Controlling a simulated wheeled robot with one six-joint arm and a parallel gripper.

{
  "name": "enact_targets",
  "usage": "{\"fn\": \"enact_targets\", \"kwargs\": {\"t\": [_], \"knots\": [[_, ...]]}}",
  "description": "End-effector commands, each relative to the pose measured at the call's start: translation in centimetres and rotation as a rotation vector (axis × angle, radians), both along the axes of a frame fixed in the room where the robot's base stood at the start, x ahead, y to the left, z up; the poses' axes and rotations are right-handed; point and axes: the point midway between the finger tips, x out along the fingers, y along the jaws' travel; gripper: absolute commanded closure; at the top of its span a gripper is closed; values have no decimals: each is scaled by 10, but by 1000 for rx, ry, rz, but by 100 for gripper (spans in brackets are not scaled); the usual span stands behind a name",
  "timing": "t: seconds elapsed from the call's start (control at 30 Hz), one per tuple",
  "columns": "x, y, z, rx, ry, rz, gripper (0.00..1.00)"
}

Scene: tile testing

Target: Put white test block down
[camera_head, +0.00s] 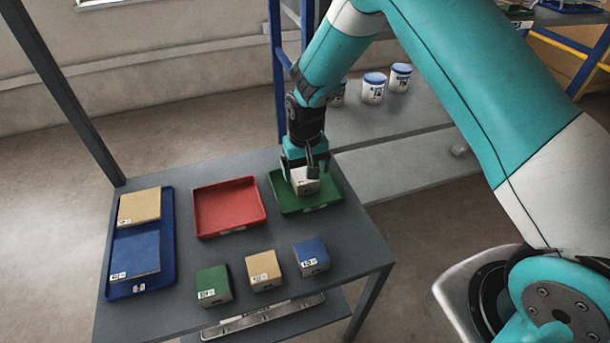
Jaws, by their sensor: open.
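The white test block (306,183) is at the green tray (328,198) on the right of the grey table. It appears to rest in the tray, though its base is partly hard to see. My gripper (302,166) is directly above the block, pointing down, with its fingers around the block's top. The jaws are open. The fingers hide part of the block's upper side.
A red tray (229,207) stands empty beside the green tray. A blue tray (124,290) at left holds a tan tile and a blue tile. Green (213,285), tan (264,270) and blue (311,256) blocks line the front. White tubs (373,88) stand behind.

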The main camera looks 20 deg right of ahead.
Motion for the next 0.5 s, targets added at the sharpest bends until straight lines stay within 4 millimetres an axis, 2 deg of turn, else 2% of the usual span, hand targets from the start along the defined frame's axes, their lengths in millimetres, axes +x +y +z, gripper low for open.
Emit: {"fn": "enact_targets", "kwargs": {"t": [0.03, 0.2, 0.3, 0.5], "knots": [[2, 0, 13, 2, -6, 0, 11], [1, 0, 51, 1, -5, 0, 11], [1, 0, 69, 1, -5, 0, 11], [0, 0, 92, 2, -3, 2, 11]]}}
